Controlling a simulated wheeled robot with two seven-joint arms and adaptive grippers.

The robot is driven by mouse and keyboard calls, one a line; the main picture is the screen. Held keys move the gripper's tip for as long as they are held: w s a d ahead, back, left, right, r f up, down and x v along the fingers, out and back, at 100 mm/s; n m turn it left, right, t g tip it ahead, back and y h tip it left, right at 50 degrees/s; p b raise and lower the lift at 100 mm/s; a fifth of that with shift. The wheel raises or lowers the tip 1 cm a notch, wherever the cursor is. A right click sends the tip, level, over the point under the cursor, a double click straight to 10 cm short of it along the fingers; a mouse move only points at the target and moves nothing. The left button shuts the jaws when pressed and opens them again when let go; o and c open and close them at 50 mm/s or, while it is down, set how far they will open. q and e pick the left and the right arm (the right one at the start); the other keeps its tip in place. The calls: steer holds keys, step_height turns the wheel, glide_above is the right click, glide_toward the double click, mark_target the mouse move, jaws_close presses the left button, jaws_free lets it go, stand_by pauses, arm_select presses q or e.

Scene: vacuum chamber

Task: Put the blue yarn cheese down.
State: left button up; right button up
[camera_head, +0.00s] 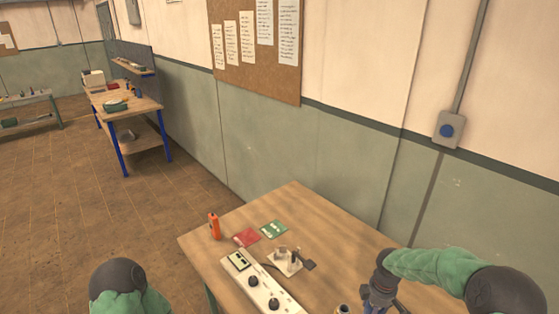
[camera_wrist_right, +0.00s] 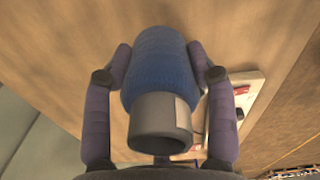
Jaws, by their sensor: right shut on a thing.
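The blue yarn cheese (camera_wrist_right: 157,65) is a blue wound cylinder on a grey hollow core, seen large in the right wrist view. My right gripper (camera_wrist_right: 159,70) is shut on it, with one finger along each side. The grey core end points toward the wrist camera. In the head view my right gripper (camera_head: 379,290) is over the right front part of the wooden table (camera_head: 335,232); I cannot pick out the cheese there. Whether the cheese touches the table I cannot tell. Only part of my left arm shows at the bottom left; its gripper is out of view.
On the table are an orange upright tool (camera_head: 214,226), a red card (camera_head: 246,238), a green card (camera_head: 274,229), a small metal fixture (camera_head: 287,261) and a white panel with black knobs (camera_head: 264,290). The table's middle right is bare. A wall stands behind it.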

steer(key=s+a+r+m, duration=0.2)
steer(key=s+a+m, duration=0.3)
steer(key=a+m, duration=0.6)
steer(key=shift+s+a+r+m, duration=0.15)
steer(key=shift+s+a+m, duration=0.2)
steer(key=shift+m, duration=0.45)
step_height(320, 180, down, 10)
steer(key=b, duration=0.9)
steer(key=shift+r, duration=0.25)
